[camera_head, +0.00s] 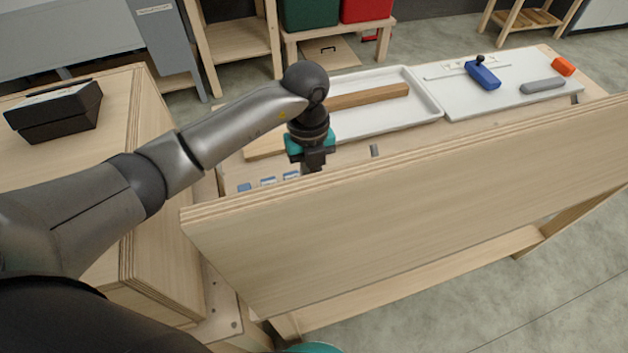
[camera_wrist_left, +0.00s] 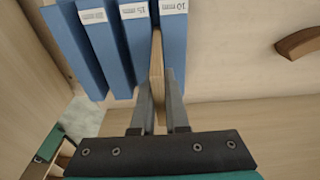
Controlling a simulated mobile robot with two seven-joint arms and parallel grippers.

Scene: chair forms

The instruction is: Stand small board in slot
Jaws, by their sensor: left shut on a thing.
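My left gripper (camera_head: 312,168) points down behind the upper edge of a large plywood panel, which hides its fingertips in the head view. In the left wrist view its two grey fingers (camera_wrist_left: 158,105) are shut on a small board (camera_wrist_left: 157,75), a thin pale wooden piece seen edge-on. The board lies beside the blue block labelled 10 (camera_wrist_left: 173,40), between it and the blue block labelled 15 (camera_wrist_left: 138,45). I cannot tell whether its lower end is seated in a slot. My right gripper is not in view.
The large plywood panel (camera_head: 400,225) crosses the foreground. Behind it are a white tray (camera_head: 433,105) with a wooden bar (camera_head: 370,96), and a white board (camera_head: 540,98) with a blue tool (camera_head: 482,76). A black box (camera_head: 55,112) sits on the left wooden cabinet.

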